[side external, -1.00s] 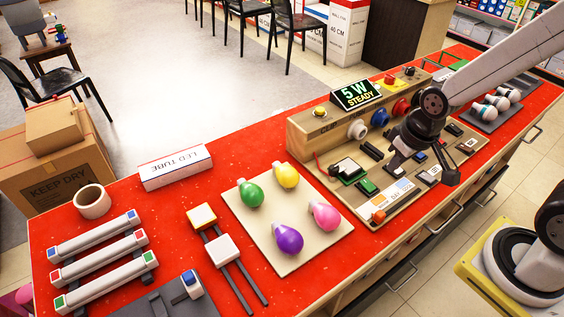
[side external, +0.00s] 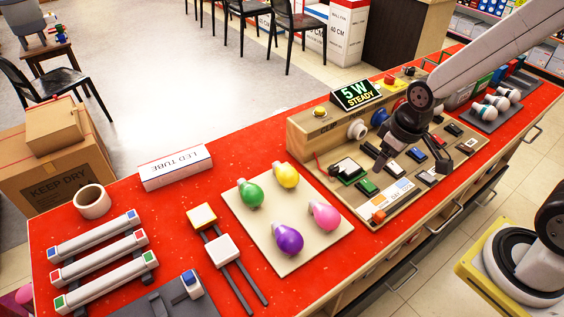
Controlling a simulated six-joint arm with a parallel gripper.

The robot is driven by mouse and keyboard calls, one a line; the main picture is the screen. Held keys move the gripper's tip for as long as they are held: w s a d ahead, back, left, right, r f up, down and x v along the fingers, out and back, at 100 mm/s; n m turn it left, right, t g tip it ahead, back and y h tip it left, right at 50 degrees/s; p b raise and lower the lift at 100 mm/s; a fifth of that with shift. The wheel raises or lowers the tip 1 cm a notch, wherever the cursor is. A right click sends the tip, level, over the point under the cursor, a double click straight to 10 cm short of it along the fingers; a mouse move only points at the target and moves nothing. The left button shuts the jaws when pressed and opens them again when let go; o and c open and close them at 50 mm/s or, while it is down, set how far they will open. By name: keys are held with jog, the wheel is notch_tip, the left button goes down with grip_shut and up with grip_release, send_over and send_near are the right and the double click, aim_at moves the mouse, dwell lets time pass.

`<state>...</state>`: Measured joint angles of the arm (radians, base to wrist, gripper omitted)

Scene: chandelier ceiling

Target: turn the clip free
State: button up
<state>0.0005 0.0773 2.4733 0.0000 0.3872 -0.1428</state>
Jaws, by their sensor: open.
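My gripper (side external: 412,168) is over the wooden test console (side external: 320,147) right of centre, pointing down with its dark fingers spread apart. Nothing shows between them. The console's sloping board carries several small dark, green and white blocks, such as a green one (side external: 367,186) and a black-and-white one (side external: 429,178). I cannot tell which of these is the clip; the hand and fingers hide part of the board. I cannot tell whether the fingertips touch the board. A lit display (side external: 357,95) on top of the console reads "5 W STEADY".
A beige board (side external: 262,235) with several coloured bulbs lies left of the console. Bulbs on a dark tray (side external: 487,118) stand to its right. White tubes (side external: 100,243) and an LED tube box (side external: 176,167) lie on the red counter (side external: 130,205). A red strip between box and console is clear.

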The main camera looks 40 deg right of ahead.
jog(key=w+f+n+g, duration=0.1)
jog(key=w+f+n, duration=0.1)
jog(key=w+n, duration=0.4)
jog(key=n+g, duration=0.1)
jog(key=n, duration=0.4)
send_over(334, 167)
jog(key=f, duration=0.2)
jog(key=s+f, duration=0.1)
jog(key=f, duration=0.1)
jog(key=shift+d, duration=0.1)
jog(key=shift+w+f+n, duration=0.3)
jog(key=shift+w+n, duration=0.2)
jog(key=shift+f, duration=0.15)
jog(key=shift+f, duration=3.7)
grip_shut()
